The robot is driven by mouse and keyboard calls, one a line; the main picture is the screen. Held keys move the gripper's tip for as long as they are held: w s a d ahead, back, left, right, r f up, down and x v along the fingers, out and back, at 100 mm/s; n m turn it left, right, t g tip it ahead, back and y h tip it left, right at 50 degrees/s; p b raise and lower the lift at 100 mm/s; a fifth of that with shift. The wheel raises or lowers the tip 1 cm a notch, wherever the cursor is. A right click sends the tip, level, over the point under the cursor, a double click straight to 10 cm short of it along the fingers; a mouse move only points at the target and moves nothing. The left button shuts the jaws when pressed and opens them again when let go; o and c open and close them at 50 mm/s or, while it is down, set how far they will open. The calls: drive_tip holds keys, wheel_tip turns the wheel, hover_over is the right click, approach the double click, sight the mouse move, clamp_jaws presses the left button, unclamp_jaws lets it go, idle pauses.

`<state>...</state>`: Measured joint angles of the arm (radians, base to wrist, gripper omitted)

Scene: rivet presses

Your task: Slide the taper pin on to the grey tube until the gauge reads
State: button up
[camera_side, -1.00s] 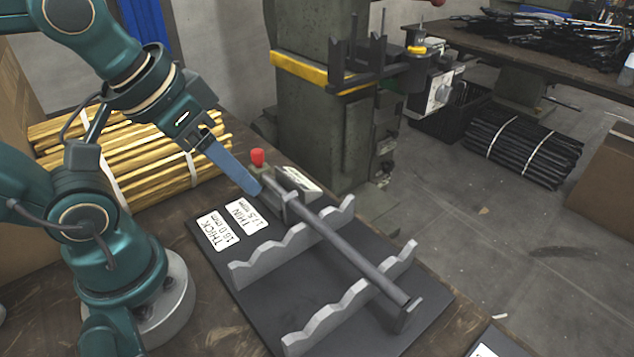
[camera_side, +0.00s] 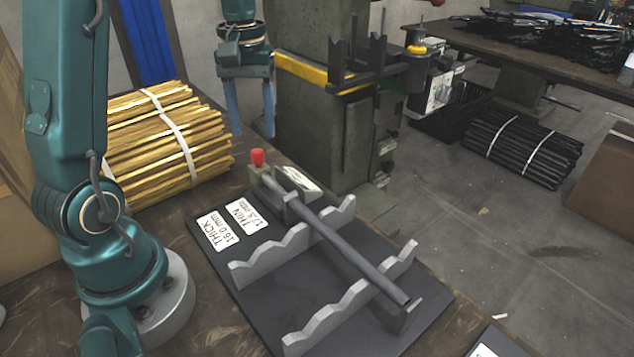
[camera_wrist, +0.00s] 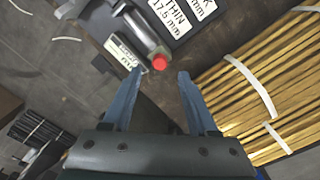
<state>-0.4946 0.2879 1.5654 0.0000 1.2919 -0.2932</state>
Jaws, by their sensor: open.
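The grey tube (camera_side: 362,255) lies across the scalloped rack, its near end at a small bracket. At its far end sits a block with a red knob (camera_side: 257,157). A short grey rod (camera_side: 278,180) beside the knob lines up with the tube and looks like the taper pin. Whether it is inside the tube I cannot tell. A small white panel (camera_side: 298,178) beside it may be the gauge; I cannot read it. My gripper (camera_side: 253,131) is open and empty, above the knob, fingers pointing down. In the wrist view the red knob (camera_wrist: 160,62) shows between the fingertips (camera_wrist: 159,74).
The dark base plate (camera_side: 255,300) carries two scalloped rails and two labels, THICK 18.0 mm (camera_side: 217,229) and THIN 17.5 mm (camera_side: 247,215). A strapped bundle of yellow bars (camera_side: 165,145) lies left of my gripper. A green press column (camera_side: 320,130) stands just behind.

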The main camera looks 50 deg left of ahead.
sight(257, 151)
drive_tip(key=shift+f, duration=2.3)
